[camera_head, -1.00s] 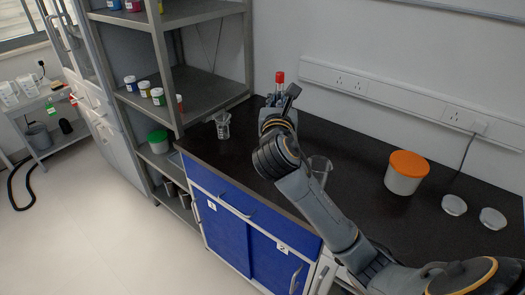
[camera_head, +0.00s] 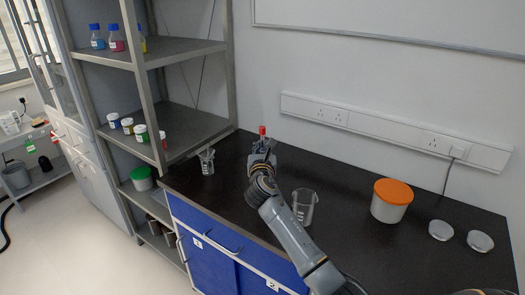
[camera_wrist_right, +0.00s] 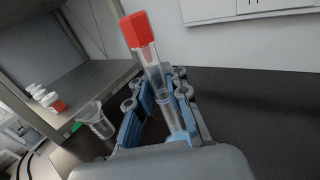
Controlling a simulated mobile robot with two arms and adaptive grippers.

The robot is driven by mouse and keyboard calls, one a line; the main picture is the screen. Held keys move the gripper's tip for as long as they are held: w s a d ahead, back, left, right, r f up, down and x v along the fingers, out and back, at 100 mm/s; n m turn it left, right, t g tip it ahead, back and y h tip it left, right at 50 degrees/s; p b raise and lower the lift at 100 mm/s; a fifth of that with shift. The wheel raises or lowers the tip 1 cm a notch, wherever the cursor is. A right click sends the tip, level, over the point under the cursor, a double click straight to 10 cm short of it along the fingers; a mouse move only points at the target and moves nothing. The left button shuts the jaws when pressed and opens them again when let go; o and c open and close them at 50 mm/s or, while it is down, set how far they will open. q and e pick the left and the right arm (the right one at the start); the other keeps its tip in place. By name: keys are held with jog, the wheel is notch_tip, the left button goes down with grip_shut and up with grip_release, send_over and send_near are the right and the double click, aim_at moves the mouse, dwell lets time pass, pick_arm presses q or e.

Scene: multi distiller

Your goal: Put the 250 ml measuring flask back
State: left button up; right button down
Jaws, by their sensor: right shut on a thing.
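The measuring flask is a clear glass flask with a red stopper (camera_head: 262,131). In the right wrist view its clear neck (camera_wrist_right: 152,66) stands between the blue-padded fingers, slightly tilted. My right gripper (camera_head: 262,150) is shut on the flask's neck, over the back part of the black bench; it also shows in the right wrist view (camera_wrist_right: 160,108). The flask's body is hidden behind the gripper, so I cannot tell whether it touches the bench. My left gripper is not in view.
A small beaker (camera_head: 207,161) stands left on the black bench (camera_head: 345,225). A larger beaker (camera_head: 304,206) stands beside my right arm. A grey shelf unit (camera_head: 185,50) borders the left.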

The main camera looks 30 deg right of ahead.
jog(key=shift+f, duration=0.55)
jog(key=shift+f, duration=0.2)
jog(key=c, duration=1.3)
grip_release()
jog(key=shift+r, duration=0.15)
jog(key=v, duration=1.2)
